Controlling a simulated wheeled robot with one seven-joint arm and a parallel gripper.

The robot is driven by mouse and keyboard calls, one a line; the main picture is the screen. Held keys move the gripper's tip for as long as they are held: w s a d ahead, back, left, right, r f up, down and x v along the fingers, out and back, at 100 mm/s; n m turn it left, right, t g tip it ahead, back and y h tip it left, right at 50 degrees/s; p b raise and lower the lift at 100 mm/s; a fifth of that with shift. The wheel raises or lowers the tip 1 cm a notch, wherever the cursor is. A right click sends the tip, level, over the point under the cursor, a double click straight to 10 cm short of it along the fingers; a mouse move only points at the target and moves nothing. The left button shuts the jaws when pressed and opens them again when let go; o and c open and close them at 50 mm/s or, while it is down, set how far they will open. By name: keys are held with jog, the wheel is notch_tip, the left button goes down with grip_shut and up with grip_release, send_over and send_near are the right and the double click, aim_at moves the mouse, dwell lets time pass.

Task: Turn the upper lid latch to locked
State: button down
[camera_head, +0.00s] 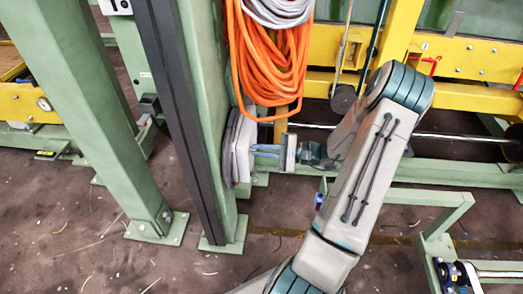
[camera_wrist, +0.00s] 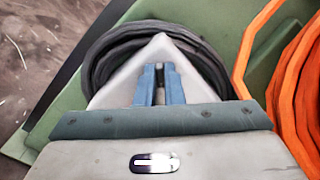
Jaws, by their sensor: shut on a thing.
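A pale grey box with a lid (camera_head: 240,145) is mounted on the side of the green post. My gripper (camera_head: 256,150), with blue fingers, reaches it from the right, with its fingertips at the box's face. In the wrist view the fingers (camera_wrist: 159,84) lie in front of the pale lid (camera_wrist: 113,84), close together with a small dark piece between them. That piece appears to be the upper lid latch (camera_wrist: 159,86); it is mostly hidden, and its turn position cannot be read. The gripper is shut on it.
A coil of orange hose (camera_head: 268,65) hangs just above my gripper, and it also shows at the right of the wrist view (camera_wrist: 295,85). A black cable coil (camera_wrist: 105,55) is behind the lid. Green posts (camera_head: 95,110) stand left; yellow beams (camera_head: 470,97) run behind.

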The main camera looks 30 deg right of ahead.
jog(key=shift+f+n+b, duration=0.2)
jog(key=shift+n+b, duration=1.15)
jog(key=shift+n, duration=2.25)
jog(key=c, duration=1.5)
grip_release()
jog(key=shift+c, duration=0.2)
jog(key=p+v, duration=0.3)
jog(key=v, duration=1.1)
jog(key=shift+p, duration=0.35)
